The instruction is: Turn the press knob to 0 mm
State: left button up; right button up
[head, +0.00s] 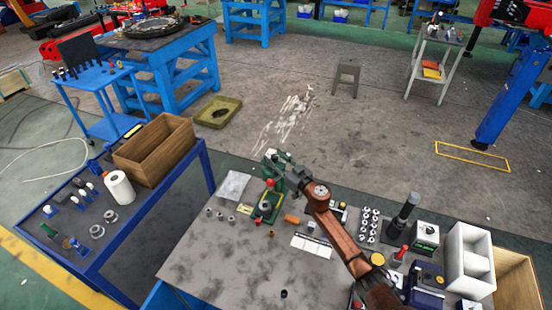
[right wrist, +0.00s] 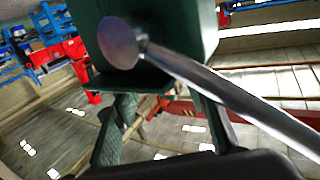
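A small green press (head: 266,205) stands near the far edge of the grey workbench. My right gripper (head: 289,174) is at its upper part, on the right side. In the right wrist view a dark green block of the press (right wrist: 180,25) fills the top, with a round metal end (right wrist: 118,42) and a long metal rod (right wrist: 235,95) crossing the picture. I cannot make out the knob's scale or reading. My left gripper is not in view.
To the right on the workbench (head: 215,270) are a white card (head: 311,245), a tray of small round parts (head: 368,226), a dark cylinder (head: 402,217) and white bins (head: 468,262). Small metal cylinders (head: 220,215) stand left of the press. The bench's front left is mostly clear.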

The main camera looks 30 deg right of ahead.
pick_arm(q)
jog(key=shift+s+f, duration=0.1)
pick_arm(e)
jog(key=shift+w+a, duration=0.1)
jog(key=shift+w, duration=0.25)
jog(key=shift+c, duration=0.4)
